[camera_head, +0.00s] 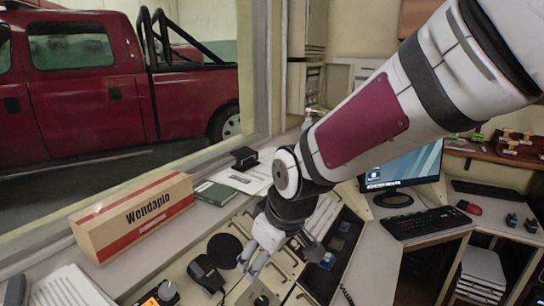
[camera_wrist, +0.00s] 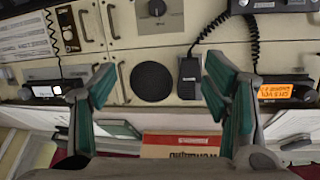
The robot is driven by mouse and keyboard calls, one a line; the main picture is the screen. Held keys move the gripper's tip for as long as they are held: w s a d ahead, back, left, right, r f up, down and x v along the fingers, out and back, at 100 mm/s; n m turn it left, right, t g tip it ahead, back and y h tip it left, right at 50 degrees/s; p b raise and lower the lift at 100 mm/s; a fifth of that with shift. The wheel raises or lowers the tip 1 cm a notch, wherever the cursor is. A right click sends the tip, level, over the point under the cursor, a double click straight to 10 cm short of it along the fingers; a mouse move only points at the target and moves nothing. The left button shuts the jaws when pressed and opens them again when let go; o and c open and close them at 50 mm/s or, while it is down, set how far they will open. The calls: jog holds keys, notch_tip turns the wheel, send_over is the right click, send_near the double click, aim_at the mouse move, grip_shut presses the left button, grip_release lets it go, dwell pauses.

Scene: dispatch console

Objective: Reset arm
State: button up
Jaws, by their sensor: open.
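My white and maroon arm (camera_head: 362,122) reaches down from the upper right in the head view. My gripper (camera_head: 283,256) hangs at its end, low over the beige console (camera_head: 232,295). In the wrist view my gripper (camera_wrist: 160,82) has its two green-padded fingers spread wide with nothing between them. Beyond the fingers are a round black speaker (camera_wrist: 152,82) and a black handset (camera_wrist: 189,77) on the console face. The exact gap between the fingertips and the console cannot be told.
A Wendapio box (camera_head: 135,217) and a green book (camera_head: 216,193) lie on the window ledge. A monitor (camera_head: 402,165), keyboard (camera_head: 425,222) and red mouse (camera_head: 468,207) stand on the right desk. An orange display (camera_wrist: 285,92) shows on the console. A red pickup is behind the window.

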jog(key=s+d+r+m+h, duration=0.1)
jog(key=s+d+r+m, duration=0.3)
jog(key=s+d, duration=0.6)
jog(key=s+d+r+m+h, duration=0.1)
jog(key=s+d+r+m, duration=0.3)
jog(key=s+d, duration=0.5)
jog(key=shift+s+d+r+m+h, duration=0.15)
jog(key=shift+s+d+m+h, duration=0.25)
jog(key=shift+d+m, duration=0.7)
jog(key=shift+d, duration=0.1)
